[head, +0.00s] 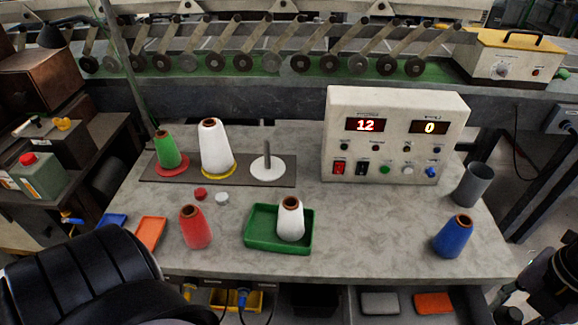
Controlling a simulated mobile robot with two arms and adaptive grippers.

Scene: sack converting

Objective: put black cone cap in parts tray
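I cannot make out a black cone cap anywhere in the head view. A red cap (200,194) and a white cap (222,199) lie on the grey table, in front of the spindle strip. A green tray (262,244) stands at the table's front middle with a white cone (291,220) upright in it. An orange tray (150,232) and a blue tray (112,220) lie at the left edge. Which of these is the parts tray is not marked. My black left arm fills the lower left, and part of my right arm shows at lower right. Neither gripper's fingers show.
A red cone (195,227), a blue cone (453,237) and a grey cup (472,185) stand on the table. Green (167,151) and large white (215,149) cones stand on the strip beside an empty spindle (267,167). A control box (390,135) stands behind. The front right-middle is clear.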

